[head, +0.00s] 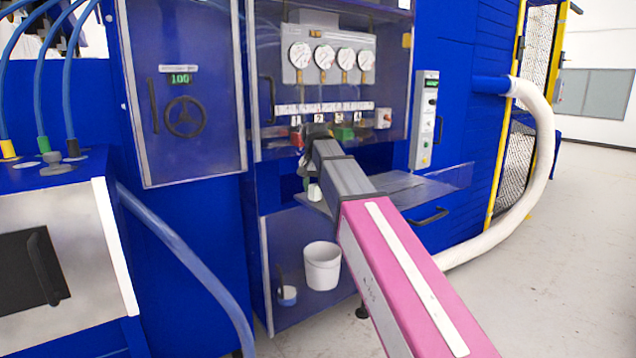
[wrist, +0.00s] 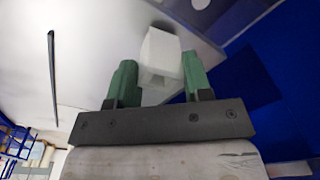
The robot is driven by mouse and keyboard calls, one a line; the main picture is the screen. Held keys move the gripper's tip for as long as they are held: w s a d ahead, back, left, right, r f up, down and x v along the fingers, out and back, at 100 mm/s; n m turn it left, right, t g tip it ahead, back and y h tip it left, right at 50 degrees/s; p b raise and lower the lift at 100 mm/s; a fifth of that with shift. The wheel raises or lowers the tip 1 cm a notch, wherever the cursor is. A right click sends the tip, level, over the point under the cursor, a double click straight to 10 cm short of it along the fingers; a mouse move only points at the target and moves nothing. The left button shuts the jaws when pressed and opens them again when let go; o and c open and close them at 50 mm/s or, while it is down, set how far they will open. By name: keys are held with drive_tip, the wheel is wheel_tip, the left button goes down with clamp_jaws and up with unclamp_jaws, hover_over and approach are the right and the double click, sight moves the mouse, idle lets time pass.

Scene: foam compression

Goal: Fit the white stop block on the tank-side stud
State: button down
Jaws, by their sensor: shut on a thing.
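The white stop block (wrist: 160,52) is in the wrist view, between the two green fingers of my gripper (wrist: 157,80). My gripper is shut on it, and the block sticks out past the fingertips. In the head view my arm reaches to the cabinet front below the gauges and hides most of the gripper. A small white piece (head: 314,192) shows under the arm there; I cannot tell whether it is the held block. I cannot pick out the tank-side stud in either view.
Gauges (head: 323,58) sit above a row of labelled controls (head: 323,107) behind the arm. A clear shelf (head: 425,183) juts out at right. A white bucket (head: 322,266) and a small blue-and-white container (head: 288,296) are below. A blue hose (head: 185,255) runs at left.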

sight(310, 199)
drive_tip(key=shift+s+d+f, duration=0.2)
drive_tip(key=shift+s+f, duration=0.4)
drive_tip(key=shift+f, duration=0.2)
drive_tip(key=shift+s+d+f, duration=0.15)
drive_tip(key=shift+s+f, duration=0.45)
drive_tip(key=shift+f, duration=0.2)
drive_tip(key=shift+d, duration=0.25)
drive_tip(key=shift+s+t+h, duration=0.15)
drive_tip(key=shift+t+h, duration=0.15)
drive_tip(key=shift+d, duration=0.25)
drive_tip(key=shift+s+d, duration=0.1)
drive_tip(key=shift+d, duration=0.05)
drive_tip(key=shift+w+a+f, duration=0.35)
drive_tip(key=shift+a+f, duration=0.15)
drive_tip(key=c, duration=0.7)
unclamp_jaws()
drive_tip(key=shift+s+a+r, duration=0.1)
drive_tip(key=shift+s+a, duration=0.2)
drive_tip(key=shift+a, duration=0.35)
drive_tip(key=shift+s+a+r, duration=0.1)
drive_tip(key=shift+s+a, duration=0.2)
drive_tip(key=shift+a, duration=0.3)
drive_tip(key=shift+s+a+r, duration=0.1)
